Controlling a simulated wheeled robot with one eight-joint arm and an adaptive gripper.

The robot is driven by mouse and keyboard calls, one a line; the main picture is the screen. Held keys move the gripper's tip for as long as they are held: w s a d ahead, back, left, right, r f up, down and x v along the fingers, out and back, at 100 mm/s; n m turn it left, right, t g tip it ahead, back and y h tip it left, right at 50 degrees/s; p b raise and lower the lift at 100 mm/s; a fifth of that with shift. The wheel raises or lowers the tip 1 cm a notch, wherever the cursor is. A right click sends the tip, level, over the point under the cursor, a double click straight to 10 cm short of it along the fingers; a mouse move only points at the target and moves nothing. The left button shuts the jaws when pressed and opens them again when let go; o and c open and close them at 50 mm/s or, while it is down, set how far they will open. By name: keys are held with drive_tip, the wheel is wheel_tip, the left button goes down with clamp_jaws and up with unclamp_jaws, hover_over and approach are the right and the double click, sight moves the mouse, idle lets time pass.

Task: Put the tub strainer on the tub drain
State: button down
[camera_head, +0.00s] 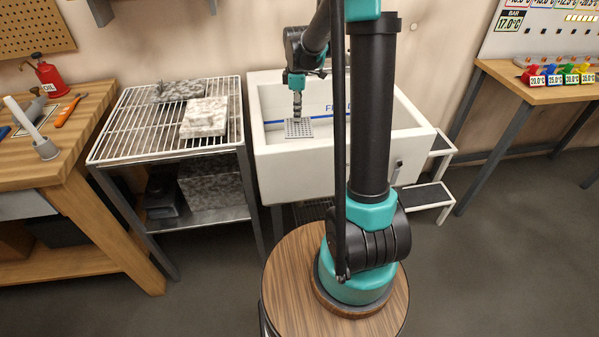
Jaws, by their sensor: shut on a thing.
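The tub strainer (299,128) is a grey, square, perforated plate inside the white tub (290,172). My gripper (297,100) reaches down into the tub from above and is shut on the strainer, above the middle of the plate. The strainer looks about level. I cannot tell whether it touches the tub floor or hangs just above it. I do not see the tub drain; the strainer or the tub's front wall may hide it. My arm covers part of the tub's right half.
A blue line with lettering (338,108) marks the tub's back wall. A wire rack (125,135) with stone slabs (205,118) stands left of the tub. Steps (428,195) stand at its right. Wooden benches stand at far left (75,165) and right (515,92).

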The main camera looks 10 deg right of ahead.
sight(297, 131)
drive_tip(key=shift+s+a+f+n, duration=0.1)
drive_tip(key=shift+s+f+n, duration=0.2)
drive_tip(key=shift+n, duration=0.3)
wheel_tip(297, 131, down, 20)
drive_tip(key=shift+r, duration=0.15)
drive_tip(key=c, duration=1.8)
unclamp_jaws()
drive_tip(key=o, duration=0.4)
drive_tip(key=shift+o, duration=0.2)
wheel_tip(297, 131, up, 12)
